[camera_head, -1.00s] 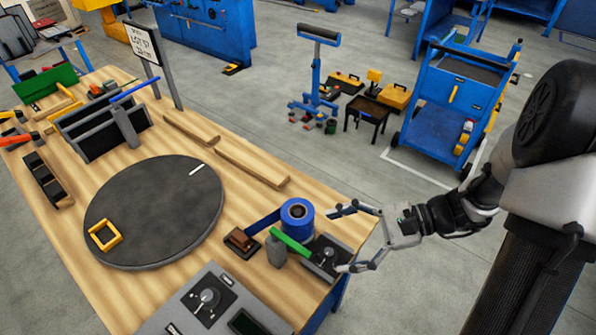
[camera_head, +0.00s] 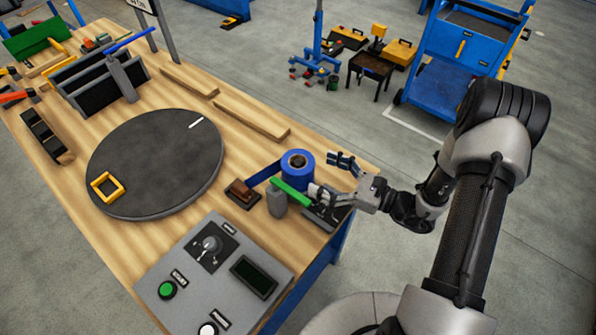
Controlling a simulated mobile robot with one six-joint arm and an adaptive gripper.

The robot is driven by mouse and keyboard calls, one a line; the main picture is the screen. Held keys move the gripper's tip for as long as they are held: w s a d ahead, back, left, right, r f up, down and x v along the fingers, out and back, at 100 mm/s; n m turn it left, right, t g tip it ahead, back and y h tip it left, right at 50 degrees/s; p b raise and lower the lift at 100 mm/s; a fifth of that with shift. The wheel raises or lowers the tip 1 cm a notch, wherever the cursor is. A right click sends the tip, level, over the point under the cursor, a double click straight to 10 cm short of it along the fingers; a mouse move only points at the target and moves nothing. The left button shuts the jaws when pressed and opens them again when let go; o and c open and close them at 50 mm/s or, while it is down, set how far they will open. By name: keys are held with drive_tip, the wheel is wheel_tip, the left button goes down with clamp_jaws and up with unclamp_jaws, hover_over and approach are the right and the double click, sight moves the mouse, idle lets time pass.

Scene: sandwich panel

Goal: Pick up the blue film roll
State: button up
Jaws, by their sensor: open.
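The blue film roll (camera_head: 297,165) stands on the wooden workbench near its right edge, with a dark core showing at the top. A strip of blue film runs from it to a small brown block (camera_head: 242,193) on the left. My gripper (camera_head: 329,176) is open, just right of the roll. One finger is behind and right of the roll, the other lies in front near the green-topped grey post. No contact with the roll can be made out. The gripper's lower finger partly hides the small dark device on the bench.
A grey post with a green bar (camera_head: 290,191) stands close in front of the roll. A grey control panel (camera_head: 180,250) lies at the front. A dark round turntable (camera_head: 150,165) with a yellow square frame (camera_head: 107,186) is to the left. Wooden strips (camera_head: 250,118) lie behind.

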sight(296, 164)
drive_tip(key=x, duration=0.3)
drive_tip(key=b+x, duration=0.1)
drive_tip(key=x, duration=0.3)
drive_tip(key=shift+a+f+b, duration=0.1)
drive_tip(key=shift+f+b, duration=0.3)
drive_tip(key=shift+w+a+r, duration=0.1)
drive_tip(key=shift+w+a, duration=0.15)
drive_tip(key=shift+a, duration=0.25)
drive_tip(key=shift+c, duration=0.5)
drive_tip(key=c, duration=0.9)
